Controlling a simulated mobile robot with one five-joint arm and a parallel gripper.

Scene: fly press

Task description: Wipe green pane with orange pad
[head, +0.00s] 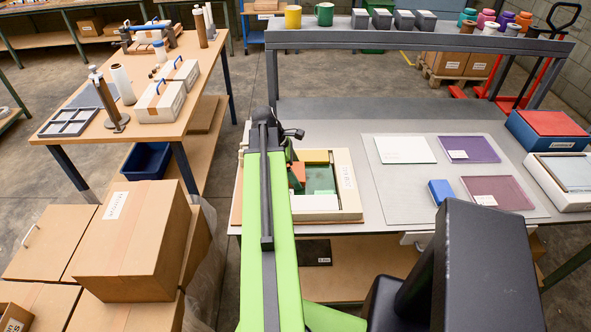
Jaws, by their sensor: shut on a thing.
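The green pane (321,180) lies inside a shallow cream-rimmed tray (347,187) on the grey bench, just right of my arm. The orange pad (297,172) is at the pane's left side, tilted and partly hidden by my arm. My gripper (292,158) is mostly hidden behind my arm; its dark end is at the pad and it is shut on it. Whether the pad touches the pane cannot be told.
A white block (314,203) lies in the tray's front. A blue block (441,191), a white pane (404,150), a purple pane (469,149) and a mauve pane (498,192) lie on a grey mat to the right. A raised shelf (420,40) runs behind.

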